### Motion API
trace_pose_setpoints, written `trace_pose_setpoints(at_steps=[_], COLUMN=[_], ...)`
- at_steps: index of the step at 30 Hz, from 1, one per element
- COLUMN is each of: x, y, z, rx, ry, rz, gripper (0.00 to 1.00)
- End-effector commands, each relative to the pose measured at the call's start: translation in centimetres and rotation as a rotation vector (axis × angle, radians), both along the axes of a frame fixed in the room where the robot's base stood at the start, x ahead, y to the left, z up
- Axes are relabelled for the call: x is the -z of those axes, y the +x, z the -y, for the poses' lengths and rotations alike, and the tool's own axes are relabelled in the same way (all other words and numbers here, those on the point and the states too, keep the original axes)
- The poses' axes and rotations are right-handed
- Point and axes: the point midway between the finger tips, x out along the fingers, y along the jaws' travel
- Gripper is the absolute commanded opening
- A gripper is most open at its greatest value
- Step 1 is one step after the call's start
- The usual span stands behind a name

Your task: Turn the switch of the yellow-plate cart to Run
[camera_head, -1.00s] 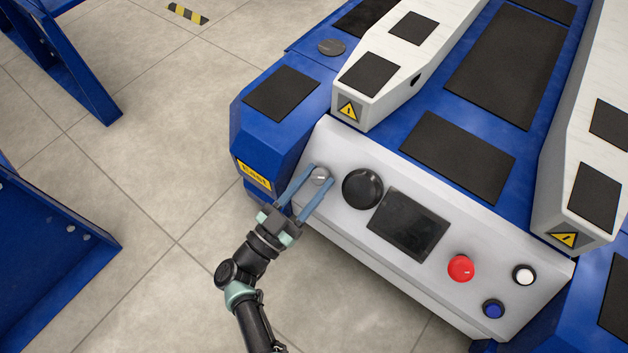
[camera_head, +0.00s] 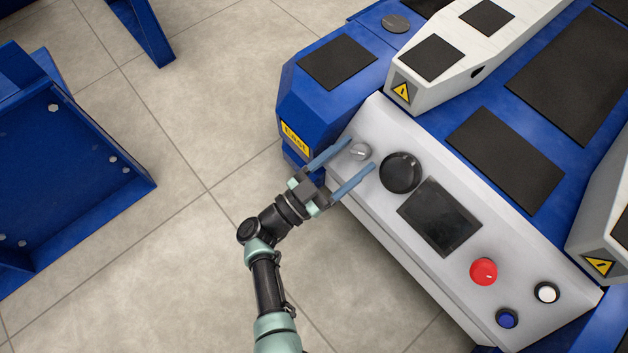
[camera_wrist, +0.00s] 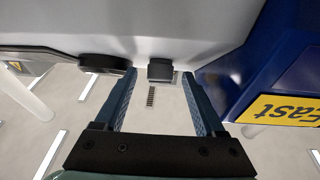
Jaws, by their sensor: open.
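The cart with the yellow plate (camera_head: 296,139), which reads "East", has a sloped light-grey panel. Its small grey switch knob (camera_head: 359,151) sits at the panel's upper left end. The wrist view shows the knob (camera_wrist: 160,70) ahead, roughly between the finger lines and apart from both fingers. My gripper (camera_head: 349,164) is open, its two blue fingers spread wide on either side of the knob. The wrist view also shows the open fingers (camera_wrist: 159,90). The yellow plate (camera_wrist: 287,107) shows there at the right. I cannot read the knob's setting.
Right of the knob are a black round dial (camera_head: 400,172), a dark screen (camera_head: 440,217), a red button (camera_head: 483,271), a white button (camera_head: 546,292) and a blue button (camera_head: 507,318). Another blue frame (camera_head: 75,180) stands at the left. Tiled floor between is clear.

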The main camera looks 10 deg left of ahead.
Motion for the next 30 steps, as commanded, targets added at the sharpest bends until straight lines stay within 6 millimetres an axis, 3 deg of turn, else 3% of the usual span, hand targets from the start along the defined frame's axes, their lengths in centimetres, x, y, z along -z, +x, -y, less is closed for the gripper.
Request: trace_pose_setpoints(at_steps=[15,21,30], x=[2.9,3.4,3.4], y=[-7.5,-8.9,-9.2], z=[-6.5,-7.5,-7.7], rx=[-0.007,-0.002,-0.001], ry=[-0.002,-0.001,0.000], rz=[-0.001,0.001,0.000], gripper=[0.72,0.72,0.72])
